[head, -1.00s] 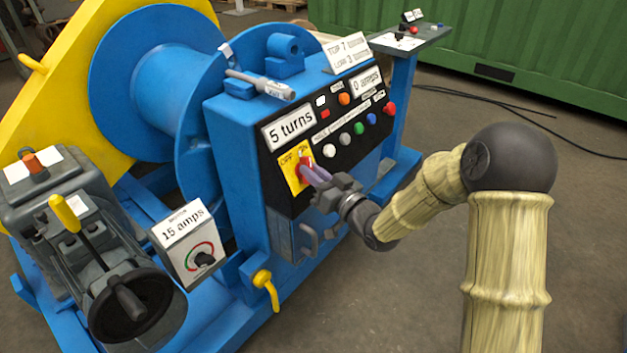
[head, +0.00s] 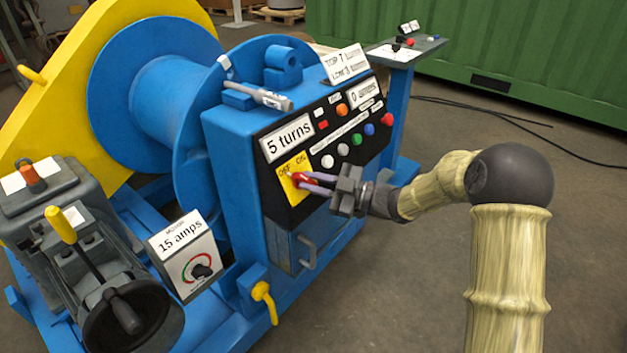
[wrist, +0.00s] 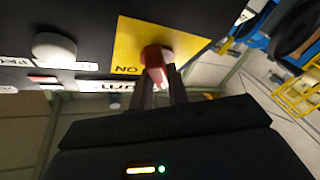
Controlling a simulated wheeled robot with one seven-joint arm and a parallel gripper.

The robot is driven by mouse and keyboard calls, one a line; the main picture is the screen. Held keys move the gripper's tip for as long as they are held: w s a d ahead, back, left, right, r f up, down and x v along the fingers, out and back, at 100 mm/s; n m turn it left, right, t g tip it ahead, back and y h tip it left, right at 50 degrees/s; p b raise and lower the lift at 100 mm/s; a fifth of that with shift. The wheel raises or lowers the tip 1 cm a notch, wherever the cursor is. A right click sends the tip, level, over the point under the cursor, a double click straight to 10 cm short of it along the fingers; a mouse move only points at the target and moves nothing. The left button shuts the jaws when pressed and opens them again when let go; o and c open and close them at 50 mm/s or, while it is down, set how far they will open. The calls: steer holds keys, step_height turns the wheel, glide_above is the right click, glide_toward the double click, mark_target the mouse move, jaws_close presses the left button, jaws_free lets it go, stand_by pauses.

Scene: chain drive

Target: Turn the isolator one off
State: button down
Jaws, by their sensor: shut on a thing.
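The isolator is a red rotary handle (head: 299,181) on a yellow plate (head: 286,170) marked OFF and ON, on the black front panel of the blue winch cabinet. My gripper (head: 308,183) reaches it from the right, its two purple-grey fingers shut on the red handle. In the wrist view the red handle (wrist: 156,56) sits between the fingertips, with the yellow plate (wrist: 185,42) behind it and the word ON readable. The handle's exact pointing direction is partly hidden by the fingers.
Several coloured buttons (head: 357,139) lie right of the plate, and a "5 turns" display (head: 287,139) above it. A cabinet door handle (head: 307,252) and a yellow lever (head: 265,299) are below. A "15 amps" box (head: 182,252) stands left.

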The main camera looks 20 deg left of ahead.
steer(key=shift+w+n+g+h+p, duration=0.1)
steer(key=shift+n+g+h+p, duration=0.2)
steer(key=shift+n+g, duration=0.6)
steer(key=shift+n, duration=0.4)
steer(key=c, duration=1.4)
jaws_free()
steer(key=shift+o, duration=0.2)
steer(key=d+p, duration=0.4)
steer(key=d, duration=1.3)
steer(key=shift+w+d, duration=0.25)
steer(key=shift+w, duration=0.05)
